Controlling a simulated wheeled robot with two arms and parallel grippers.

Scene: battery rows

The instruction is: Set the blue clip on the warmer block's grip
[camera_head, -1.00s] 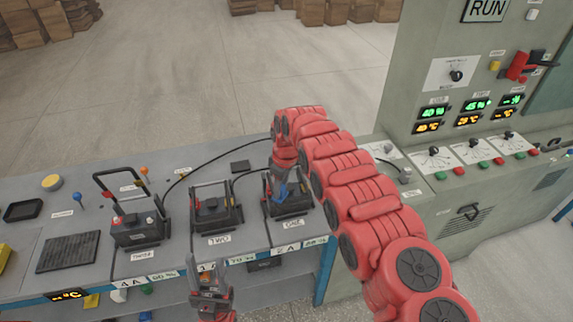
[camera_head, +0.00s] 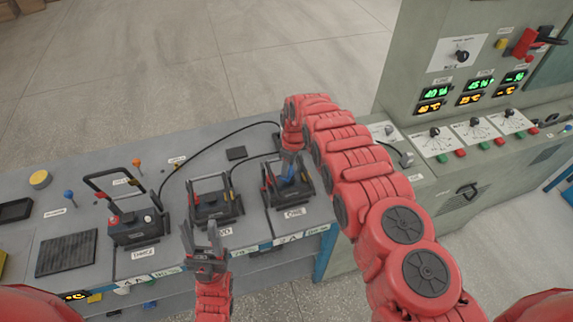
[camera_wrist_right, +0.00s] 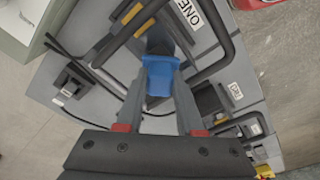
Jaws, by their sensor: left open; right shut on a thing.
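The blue clip (camera_wrist_right: 159,76) is held between the fingers of my right gripper (camera_wrist_right: 158,92). It also shows as a small blue patch in the head view (camera_head: 293,176), at the block labelled ONE (camera_head: 302,191). I cannot tell whether the clip touches that block's grip. The block labelled TWO (camera_head: 213,206) stands to its left and block THREE (camera_head: 136,230) further left, each with a dark raised grip. My left gripper (camera_head: 203,240) is open and empty in front of block TWO. The orange temperature readings are too small to read surely.
A control cabinet with several green and orange displays (camera_head: 475,91) and knobs stands at the right. Black cables run behind the blocks. A ribbed dark mat (camera_head: 67,253), a blue-topped stick (camera_head: 69,197) and a yellow button (camera_head: 40,180) are at the bench's left.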

